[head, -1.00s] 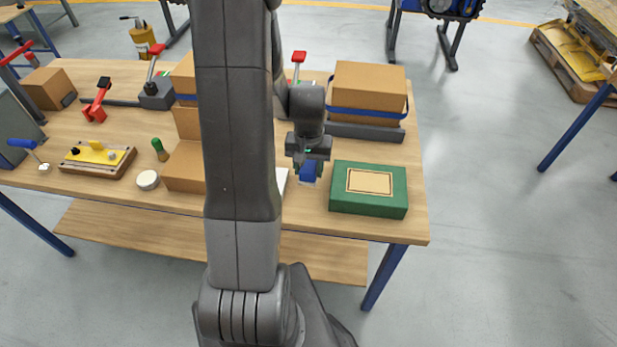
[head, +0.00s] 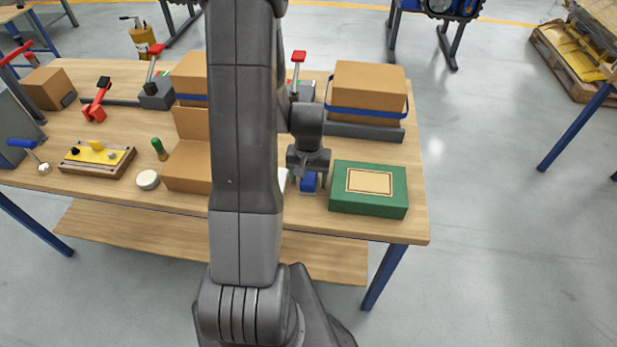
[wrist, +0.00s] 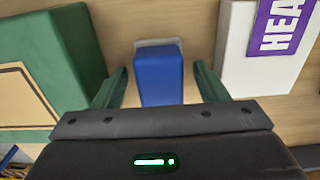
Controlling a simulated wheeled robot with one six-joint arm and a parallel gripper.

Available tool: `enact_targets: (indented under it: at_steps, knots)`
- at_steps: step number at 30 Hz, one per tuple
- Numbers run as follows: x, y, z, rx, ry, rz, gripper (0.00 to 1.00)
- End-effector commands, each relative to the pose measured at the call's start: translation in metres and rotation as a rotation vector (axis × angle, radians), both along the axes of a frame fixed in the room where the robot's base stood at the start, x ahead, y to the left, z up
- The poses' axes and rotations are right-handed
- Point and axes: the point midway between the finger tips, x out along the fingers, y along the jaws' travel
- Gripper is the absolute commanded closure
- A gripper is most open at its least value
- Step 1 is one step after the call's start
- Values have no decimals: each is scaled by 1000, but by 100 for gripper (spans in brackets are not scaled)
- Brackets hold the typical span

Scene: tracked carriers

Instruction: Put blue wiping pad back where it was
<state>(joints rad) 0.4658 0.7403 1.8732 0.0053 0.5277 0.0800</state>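The blue wiping pad (wrist: 160,75), a blue block with a pale grey edge, lies between the two green fingers of my gripper (wrist: 160,88) in the wrist view. A gap shows on each side of it, so the fingers are open around it and seem not to touch it. In the head view the pad (head: 309,184) is just below my gripper (head: 309,180), near the table's front edge, left of the green box (head: 340,202). Its upper part is hidden by my gripper there. I cannot tell for certain whether it rests fully on the table.
The green box stands close on the left in the wrist view (wrist: 55,60). A white box (wrist: 245,70) with a purple label stands close on the right. Cardboard boxes (head: 368,92) stand behind on the table (head: 415,215). A yellow-topped fixture (head: 97,155) is far left.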

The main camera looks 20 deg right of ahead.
Motion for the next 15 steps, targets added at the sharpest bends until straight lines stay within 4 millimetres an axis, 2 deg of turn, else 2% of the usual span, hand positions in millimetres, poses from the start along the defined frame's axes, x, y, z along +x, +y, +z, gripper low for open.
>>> enact_targets:
  at_steps: [8, 11, 15]
  knots:
    - [0, 0, 3, 0, 0, 0, 34]
    - [1, 0, 9, -1, -2, 0, 34]
    - [1, -1, 28, -2, -3, 0, 34]
